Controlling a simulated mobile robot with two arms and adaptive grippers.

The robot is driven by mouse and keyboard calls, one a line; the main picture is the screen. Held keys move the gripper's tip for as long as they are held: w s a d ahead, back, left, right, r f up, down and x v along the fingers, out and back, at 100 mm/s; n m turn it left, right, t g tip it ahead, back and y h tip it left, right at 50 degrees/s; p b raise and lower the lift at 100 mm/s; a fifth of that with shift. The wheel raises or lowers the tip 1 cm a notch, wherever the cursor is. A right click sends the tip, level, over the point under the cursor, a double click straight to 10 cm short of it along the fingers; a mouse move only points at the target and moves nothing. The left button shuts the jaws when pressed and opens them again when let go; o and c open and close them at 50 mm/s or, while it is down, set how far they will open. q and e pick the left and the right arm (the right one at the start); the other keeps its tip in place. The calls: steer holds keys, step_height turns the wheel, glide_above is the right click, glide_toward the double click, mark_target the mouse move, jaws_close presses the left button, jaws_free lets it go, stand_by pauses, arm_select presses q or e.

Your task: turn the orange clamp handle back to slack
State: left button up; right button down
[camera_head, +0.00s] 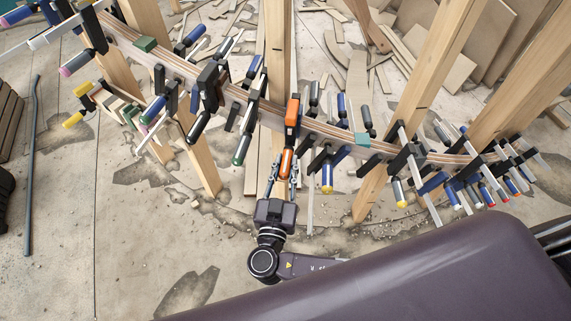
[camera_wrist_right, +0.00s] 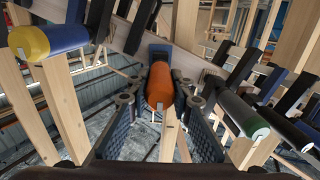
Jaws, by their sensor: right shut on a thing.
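The orange clamp (camera_head: 292,112) sits on the curved laminated stringer (camera_head: 325,131) near the middle of the head view. Its orange handle (camera_head: 286,163) hangs below the stringer, towards me. My right gripper (camera_head: 284,178) has come up from below, with one finger on each side of the handle, and is shut on it. In the right wrist view the handle (camera_wrist_right: 159,88) stands between the two fingers of the right gripper (camera_wrist_right: 160,115), its rounded end facing the camera. The fingers hide part of its sides. My left gripper is not in view.
Several other clamps line the stringer on both sides, such as a blue one with a yellow end (camera_head: 327,176) close to the right and a green-ended one (camera_head: 241,148) to the left. Wooden posts (camera_head: 197,150) hold the stringer. The floor (camera_head: 140,225) at lower left is mostly clear.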

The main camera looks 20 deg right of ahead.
steer(key=shift+f+n+b, duration=0.3)
steer(key=shift+n+b, duration=0.6)
steer(key=shift+b, duration=0.65)
steer(key=shift+r+n+b, duration=0.1)
steer(key=shift+n+b, duration=0.55)
steer(key=shift+n, duration=0.25)
steer(key=n, duration=0.3)
steer(key=shift+a+r+n, duration=0.1)
steer(key=shift+r+n, duration=0.1)
steer(key=shift+n, duration=0.1)
steer(key=n, duration=0.5)
steer(key=shift+a, duration=0.1)
steer(key=n+p, duration=0.1)
steer(key=n, duration=0.4)
steer(key=n+p, duration=0.2)
steer(key=n, duration=0.3)
steer(key=shift+f+p, duration=0.15)
steer(key=shift+p, duration=0.2)
steer(key=n+p, duration=0.3)
steer(key=n, duration=0.3)
steer(key=shift+n, duration=0.4)
steer(key=n+p, duration=0.2)
steer(key=n, duration=0.2)
steer(key=shift+f, duration=0.2)
steer(key=shift+n, duration=0.3)
